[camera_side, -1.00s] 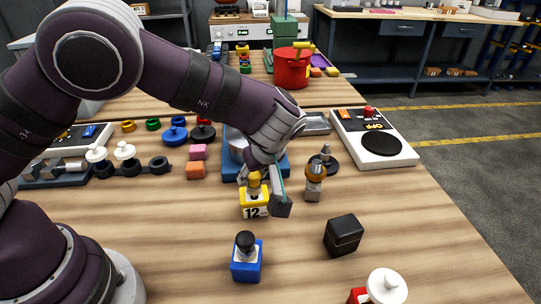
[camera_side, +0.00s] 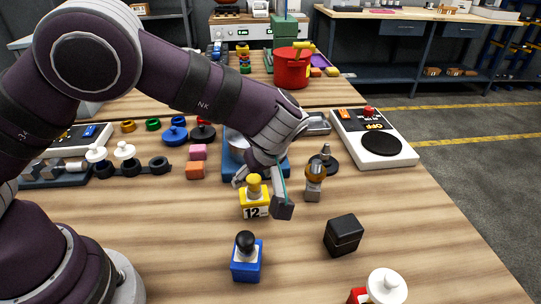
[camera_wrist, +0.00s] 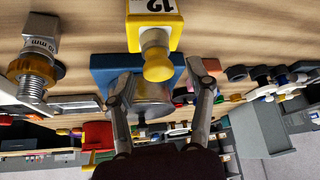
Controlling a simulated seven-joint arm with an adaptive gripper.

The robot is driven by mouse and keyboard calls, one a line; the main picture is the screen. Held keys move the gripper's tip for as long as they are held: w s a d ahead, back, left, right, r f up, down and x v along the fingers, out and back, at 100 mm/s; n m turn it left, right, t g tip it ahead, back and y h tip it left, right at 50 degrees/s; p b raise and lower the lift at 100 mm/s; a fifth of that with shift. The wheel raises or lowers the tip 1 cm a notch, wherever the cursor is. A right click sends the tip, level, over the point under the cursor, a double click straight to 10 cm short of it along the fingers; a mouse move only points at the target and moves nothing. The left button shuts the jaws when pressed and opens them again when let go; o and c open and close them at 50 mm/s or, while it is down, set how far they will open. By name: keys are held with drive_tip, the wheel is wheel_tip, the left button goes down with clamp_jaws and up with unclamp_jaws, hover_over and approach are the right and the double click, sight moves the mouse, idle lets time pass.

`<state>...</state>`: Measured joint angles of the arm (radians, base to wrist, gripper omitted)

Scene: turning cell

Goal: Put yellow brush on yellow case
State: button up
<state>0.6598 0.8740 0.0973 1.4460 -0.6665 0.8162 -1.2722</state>
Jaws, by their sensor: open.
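The yellow case (camera_side: 248,200), marked 12, stands on the wooden table in the side view. It also shows at the top of the wrist view (camera_wrist: 174,32). The yellow brush (camera_side: 254,186) stands upright on the case, with a pale part between its knob and the case. The brush knob (camera_wrist: 157,66) points toward the camera in the wrist view. My gripper (camera_side: 262,190) is open, with one finger on each side of the brush. In the wrist view the fingers (camera_wrist: 162,78) stand apart with visible gaps to the knob.
A blue case (camera_side: 246,272) with a black brush stands in front. A black box (camera_side: 343,237) and a white knob (camera_side: 386,286) on red are at front right. A brass-collared fitting (camera_side: 314,182) stands close right of my gripper. A blue tray (camera_side: 230,170) lies behind it.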

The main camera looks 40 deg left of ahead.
drive_tip(key=v, duration=1.1)
drive_tip(key=s+a+r+m+h, duration=0.2)
drive_tip(key=a+m, duration=0.1)
drive_tip(key=a, duration=0.2)
drive_tip(key=s+a+r+m+h, duration=0.2)
drive_tip(key=a+r+m, duration=0.1)
drive_tip(key=a, duration=0.2)
drive_tip(key=s+a+m+t+h, duration=0.1)
drive_tip(key=s+m+t, duration=0.2)
drive_tip(key=s+m, duration=0.4)
drive_tip(key=shift+s+a+f+h, duration=0.25)
drive_tip(key=shift+s+f+h, duration=0.1)
drive_tip(key=shift+s, duration=0.1)
